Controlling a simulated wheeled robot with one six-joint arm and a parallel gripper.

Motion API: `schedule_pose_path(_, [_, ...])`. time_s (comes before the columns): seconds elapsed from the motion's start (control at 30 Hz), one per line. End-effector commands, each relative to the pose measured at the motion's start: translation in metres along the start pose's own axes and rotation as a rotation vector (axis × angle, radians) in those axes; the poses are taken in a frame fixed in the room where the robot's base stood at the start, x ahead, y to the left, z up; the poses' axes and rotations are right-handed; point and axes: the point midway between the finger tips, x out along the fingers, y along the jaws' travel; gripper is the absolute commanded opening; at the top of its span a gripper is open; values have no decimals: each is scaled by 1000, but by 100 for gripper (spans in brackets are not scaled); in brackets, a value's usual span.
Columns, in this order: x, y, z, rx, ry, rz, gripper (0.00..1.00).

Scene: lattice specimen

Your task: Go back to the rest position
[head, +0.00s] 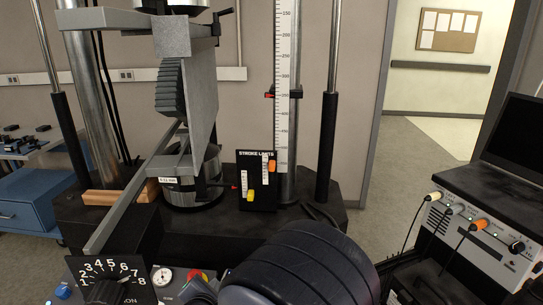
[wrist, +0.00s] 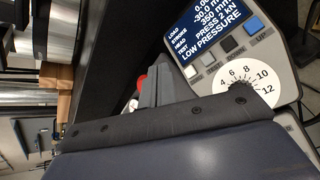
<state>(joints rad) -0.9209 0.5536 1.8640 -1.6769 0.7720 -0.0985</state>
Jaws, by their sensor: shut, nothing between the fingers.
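My gripper (wrist: 158,82) shows in the wrist view as grey fingers lying together, shut and empty. They are beside a control panel (wrist: 285,88) with a lit display reading "LOW PRESSURE", several buttons and a white dial (wrist: 246,88). In the head view, my thick dark ribbed arm (head: 300,268) fills the bottom middle and covers part of the panel area. A small grey part of my gripper (head: 198,289) shows left of it, by a red and yellow control. The task names no object, and no marker of a rest position is visible.
A testing machine with a steel column (head: 92,95) and grey grips (head: 186,90) stands ahead. A "STROKE LIMITS" plate (head: 257,182) is on its base. An instrument box (head: 482,228) with cables is at right. A blue cabinet (head: 28,205) is at left. A doorway opens back right.

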Motion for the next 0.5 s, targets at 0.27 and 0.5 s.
schedule_pose_path(0.27, [2,-4,-3,-2,1,-2,0])
schedule_pose_path(0.5, [-4,4,4,-5,1,-2,0])
